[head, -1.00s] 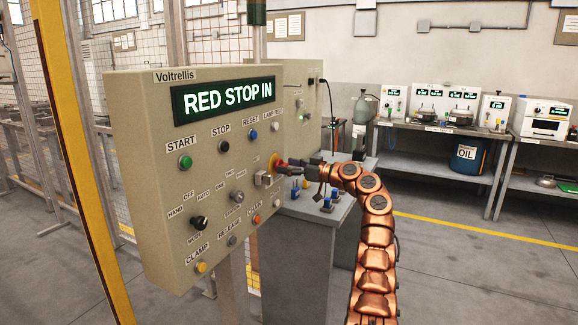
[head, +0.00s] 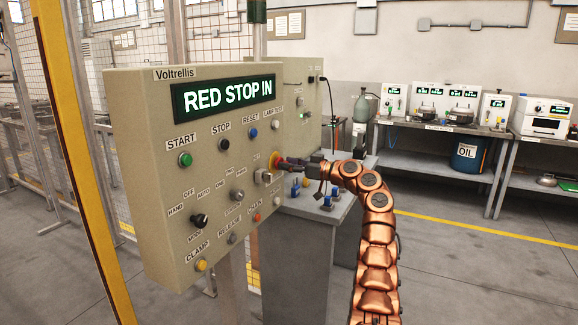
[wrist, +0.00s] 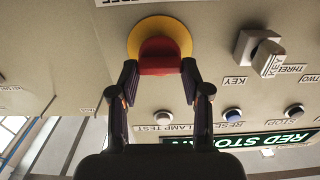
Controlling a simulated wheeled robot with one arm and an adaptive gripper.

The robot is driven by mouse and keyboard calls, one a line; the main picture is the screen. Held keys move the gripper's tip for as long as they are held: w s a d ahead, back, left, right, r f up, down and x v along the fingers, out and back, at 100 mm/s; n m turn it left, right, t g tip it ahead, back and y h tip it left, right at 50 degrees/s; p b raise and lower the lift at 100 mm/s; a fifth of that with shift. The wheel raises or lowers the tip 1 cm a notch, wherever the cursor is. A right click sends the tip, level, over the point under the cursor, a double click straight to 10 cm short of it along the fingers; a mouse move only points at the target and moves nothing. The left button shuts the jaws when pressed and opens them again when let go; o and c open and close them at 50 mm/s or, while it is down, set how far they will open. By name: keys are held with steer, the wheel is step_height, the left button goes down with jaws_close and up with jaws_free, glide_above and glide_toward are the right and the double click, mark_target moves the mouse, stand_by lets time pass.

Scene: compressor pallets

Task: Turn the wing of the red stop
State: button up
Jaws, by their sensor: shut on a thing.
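The red stop (wrist: 160,57) sits on a yellow disc (wrist: 160,27) on the control panel. In the head view my gripper (head: 287,164) reaches the stop from the right. The panel's display (head: 224,95) reads "RED STOP IN".
The beige panel (head: 140,150) carries several buttons and switches. A key switch (wrist: 258,50) stands close beside the stop. A grey stand (head: 300,245) with blue pieces is below my gripper. A yellow post (head: 75,130) rises at left.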

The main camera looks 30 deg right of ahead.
steer(key=shift+f, duration=0.1)
steer(key=m+b, duration=0.6)
steer(key=shift+m, duration=0.3)
steer(key=shift+w+d+m, duration=0.1)
steer(key=shift+m, duration=0.2)
stand_by(0.4)
steer(key=o, duration=1.2)
steer(key=shift+c, duration=0.2)
steer(key=shift+s+d, duration=0.1)
steer(key=shift+s, duration=0.15)
